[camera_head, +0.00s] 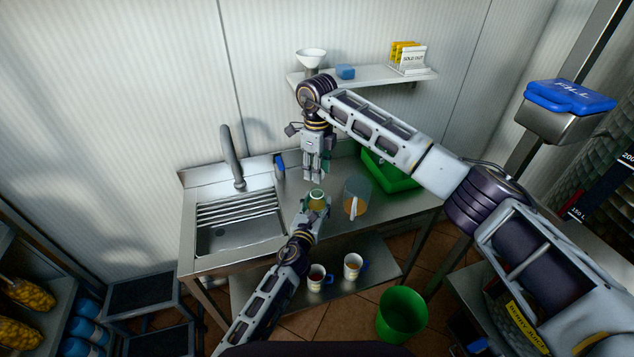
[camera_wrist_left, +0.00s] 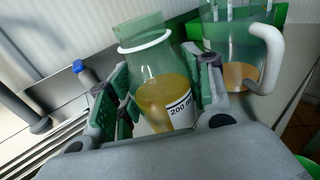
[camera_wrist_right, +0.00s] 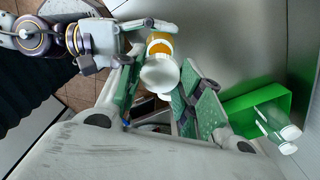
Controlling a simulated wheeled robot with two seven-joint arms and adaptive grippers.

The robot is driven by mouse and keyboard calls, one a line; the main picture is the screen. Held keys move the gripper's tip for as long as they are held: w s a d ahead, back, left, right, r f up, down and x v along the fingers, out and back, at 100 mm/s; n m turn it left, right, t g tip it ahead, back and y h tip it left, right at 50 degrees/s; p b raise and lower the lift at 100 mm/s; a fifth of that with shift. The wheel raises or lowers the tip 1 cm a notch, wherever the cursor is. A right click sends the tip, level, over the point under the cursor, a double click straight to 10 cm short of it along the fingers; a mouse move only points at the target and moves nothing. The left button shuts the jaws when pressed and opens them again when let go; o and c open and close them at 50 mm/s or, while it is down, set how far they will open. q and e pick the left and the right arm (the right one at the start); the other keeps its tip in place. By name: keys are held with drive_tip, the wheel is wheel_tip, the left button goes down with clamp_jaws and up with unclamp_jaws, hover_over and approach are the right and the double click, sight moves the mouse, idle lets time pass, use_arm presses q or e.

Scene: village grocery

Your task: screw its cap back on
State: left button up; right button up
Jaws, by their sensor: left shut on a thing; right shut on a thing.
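A clear, green-tinted bottle (camera_head: 317,198) with amber liquid stands above the counter in my left gripper (camera_head: 310,212). In the left wrist view the bottle (camera_wrist_left: 165,92) sits between the green-padded fingers, tilted in the picture, with a white neck ring and a "200 ml" label. My right gripper (camera_head: 314,180) points straight down just above the bottle. In the right wrist view a white round cap (camera_wrist_right: 160,76) lies between its fingers, with the amber bottle (camera_wrist_right: 160,46) partly hidden behind it. Whether cap and bottle touch cannot be told.
A jug (camera_head: 357,192) with a white handle and amber liquid stands close right of the bottle. A green crate (camera_head: 400,178) is behind it. The sink (camera_head: 232,238) is to the left. Two mugs (camera_head: 352,266) stand on the lower shelf. A wall shelf (camera_head: 370,78) hangs above.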

sight(317, 206)
drive_tip(key=shift+f, duration=1.75)
drive_tip(key=shift+f, duration=0.15)
drive_tip(key=shift+f, duration=0.75)
drive_tip(key=shift+f, duration=0.55)
